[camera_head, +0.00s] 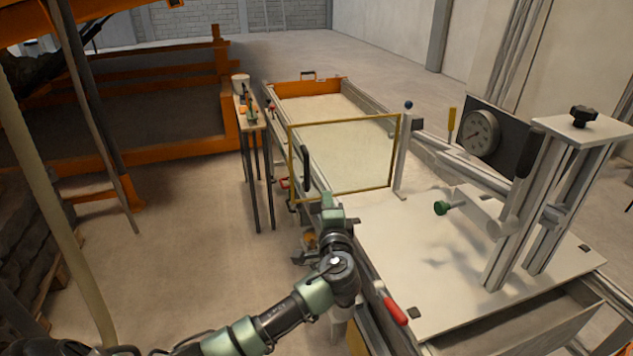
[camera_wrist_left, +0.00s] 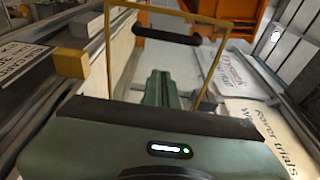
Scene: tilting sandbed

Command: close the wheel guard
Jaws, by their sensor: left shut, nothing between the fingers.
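The wheel guard (camera_head: 345,156) is a clear panel in a thin yellow frame, standing upright across the sandbed. Its right edge is beside a pale post (camera_head: 402,150). A black upright handle (camera_head: 305,167) is near its left edge. In the left wrist view the guard's yellow frame (camera_wrist_left: 216,65) rises ahead, with the black handle (camera_wrist_left: 153,34) crossing it. My left gripper (camera_head: 327,199) is shut and empty, just below and right of the handle in the head view, apart from it. Its green fingers (camera_wrist_left: 160,78) point toward the handle in the wrist view. My right gripper is not in view.
The sandbed (camera_head: 340,108) runs back to an orange end wall (camera_head: 308,87). A pale deck (camera_head: 425,245) with a green-knobbed crank (camera_head: 441,208), gauge (camera_head: 481,134) and column lies right. A narrow side table (camera_head: 250,115) holds small items. A red handle (camera_head: 396,311) is on the near edge.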

